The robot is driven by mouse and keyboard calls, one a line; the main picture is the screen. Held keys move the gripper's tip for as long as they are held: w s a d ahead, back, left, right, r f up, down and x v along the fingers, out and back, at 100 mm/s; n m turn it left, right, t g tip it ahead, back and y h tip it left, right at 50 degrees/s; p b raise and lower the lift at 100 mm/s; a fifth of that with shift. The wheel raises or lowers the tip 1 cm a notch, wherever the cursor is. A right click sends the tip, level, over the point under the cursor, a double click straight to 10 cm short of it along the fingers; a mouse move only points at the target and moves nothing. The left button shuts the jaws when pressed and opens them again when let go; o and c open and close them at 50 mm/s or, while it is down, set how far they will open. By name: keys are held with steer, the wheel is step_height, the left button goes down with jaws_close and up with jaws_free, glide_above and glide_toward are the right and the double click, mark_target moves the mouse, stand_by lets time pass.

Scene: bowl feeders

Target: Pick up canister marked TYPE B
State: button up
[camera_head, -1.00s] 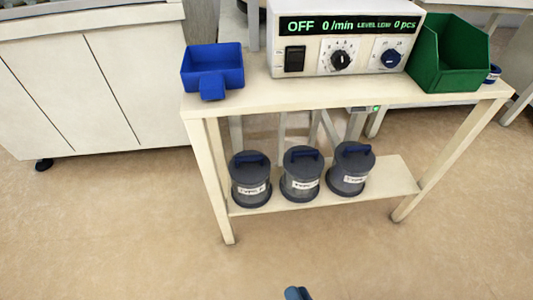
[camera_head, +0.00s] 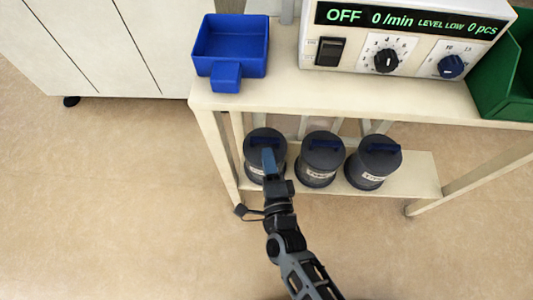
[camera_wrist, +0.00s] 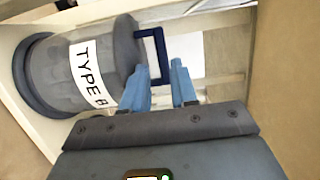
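Three grey lidded canisters with blue handles stand in a row on the bench's lower shelf. My gripper (camera_head: 267,152) is at the left canister (camera_head: 252,165), partly covering it and its label. The middle canister (camera_head: 318,170) and right canister (camera_head: 368,172) have white labels too small to read surely. In the wrist view a canister (camera_wrist: 60,75) lies sideways in the picture; its label starts with TYPE, and its last letter is unclear. Its blue handle (camera_wrist: 158,35) is at the tips of my gripper (camera_wrist: 160,68). The fingers are open, with the handle's near part between or just beyond them.
The bench top (camera_head: 290,98) overhangs the lower shelf (camera_head: 415,172). A bench leg (camera_head: 218,155) stands just left of the left canister. A blue bin (camera_head: 232,45), a control box (camera_head: 400,40) and a green bin (camera_head: 510,75) stand on top. The floor in front is clear.

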mark_target(265, 142)
steer(key=shift+b+x, duration=0.35)
steer(key=shift+x, duration=1.95)
steer(key=shift+d+r, duration=0.15)
steer(key=shift+c, duration=0.2)
jaws_close()
